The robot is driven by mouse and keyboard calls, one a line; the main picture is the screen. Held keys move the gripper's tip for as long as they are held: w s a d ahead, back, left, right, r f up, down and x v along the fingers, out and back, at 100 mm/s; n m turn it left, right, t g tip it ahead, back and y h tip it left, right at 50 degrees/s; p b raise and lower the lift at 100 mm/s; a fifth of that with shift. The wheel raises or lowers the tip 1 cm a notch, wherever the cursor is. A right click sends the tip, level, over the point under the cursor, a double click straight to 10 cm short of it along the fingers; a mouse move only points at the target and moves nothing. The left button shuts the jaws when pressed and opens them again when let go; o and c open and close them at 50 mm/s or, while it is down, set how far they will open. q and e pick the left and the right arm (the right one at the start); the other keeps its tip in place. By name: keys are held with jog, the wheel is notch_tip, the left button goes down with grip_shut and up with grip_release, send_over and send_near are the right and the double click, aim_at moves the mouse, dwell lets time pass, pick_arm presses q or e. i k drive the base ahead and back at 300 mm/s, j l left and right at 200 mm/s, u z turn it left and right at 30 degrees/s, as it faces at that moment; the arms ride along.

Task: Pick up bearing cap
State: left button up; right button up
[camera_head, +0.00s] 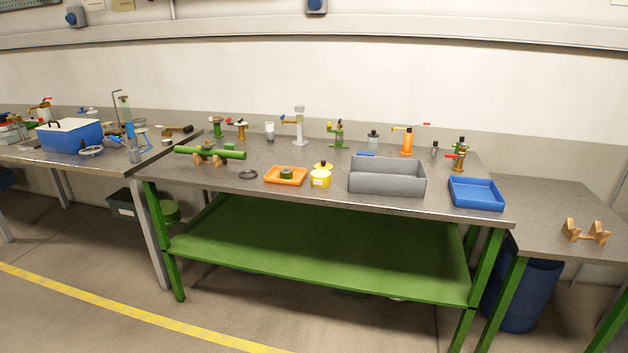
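A small dark green round part (287,173) lies in a shallow orange tray (271,181) near the front of the middle workbench. It may be the bearing cap, but it is too small to be sure. A green shaft-like assembly (230,154) rests on wooden V-blocks (208,161) on the left of the same bench. A dark ring (248,175) lies flat between the blocks and the orange tray. Neither of my grippers is in view.
On the workbench (330,206), a yellow pot (321,181), grey bin (388,189) and blue tray (476,205) stand right of the orange tray. Several fittings line the back. A right-hand table (545,215) holds wooden blocks (585,235). The floor in front is clear.

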aim_at(285, 174)
jog(key=i+j+u, duration=0.1)
jog(key=j+u, duration=0.15)
jog(key=i+j+u, duration=0.2)
jog(key=i+l+u, duration=0.2)
jog(key=u, duration=0.2)
jog(key=i+l+u, duration=0.15)
jog(key=l+u, duration=0.25)
jog(key=i+l+u, duration=0.1)
jog(key=l+u, duration=0.3)
jog(key=l, duration=0.1)
